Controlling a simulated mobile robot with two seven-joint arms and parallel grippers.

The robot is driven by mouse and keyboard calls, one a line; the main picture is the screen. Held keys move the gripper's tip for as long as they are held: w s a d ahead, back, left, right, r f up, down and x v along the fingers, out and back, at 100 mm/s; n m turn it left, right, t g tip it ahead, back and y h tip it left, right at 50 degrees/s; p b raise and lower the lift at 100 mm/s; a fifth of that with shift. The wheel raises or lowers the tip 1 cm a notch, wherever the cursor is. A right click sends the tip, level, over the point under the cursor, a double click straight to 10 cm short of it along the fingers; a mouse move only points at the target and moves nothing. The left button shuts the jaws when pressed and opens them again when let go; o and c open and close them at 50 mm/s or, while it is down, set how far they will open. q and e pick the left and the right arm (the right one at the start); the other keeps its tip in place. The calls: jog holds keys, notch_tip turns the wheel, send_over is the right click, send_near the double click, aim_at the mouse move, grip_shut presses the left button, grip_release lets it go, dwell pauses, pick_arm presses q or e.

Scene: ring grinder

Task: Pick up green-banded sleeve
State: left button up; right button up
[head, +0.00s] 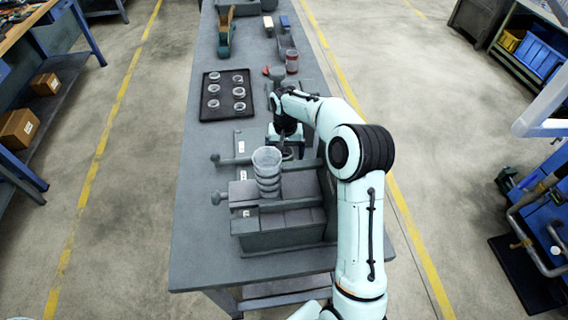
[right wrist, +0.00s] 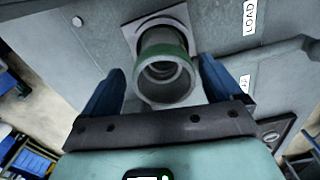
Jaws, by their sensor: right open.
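The green-banded sleeve (right wrist: 165,50) shows in the right wrist view as a grey hollow ring-shaped part with a green band round it. It sits upright on a square light plate on the grey machine. My right gripper (right wrist: 162,72) is open, with one blue finger on each side of the sleeve and visible gaps between. In the head view my right gripper (head: 287,150) points down behind the stack of clear cups, and I cannot make out the sleeve there. My left gripper is not in view.
A stack of clear cups (head: 267,165) stands on the grey machine (head: 285,222) at the near end of the bench (head: 205,150). A black tray (head: 226,112) holds several clear rings. The bench's left strip is clear.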

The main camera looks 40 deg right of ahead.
jog(key=f, duration=0.4)
jog(key=shift+a+f, duration=0.15)
jog(key=shift+a, duration=0.1)
jog(key=shift+w, duration=0.1)
jog(key=c, duration=1.1)
jog(key=shift+c, duration=0.2)
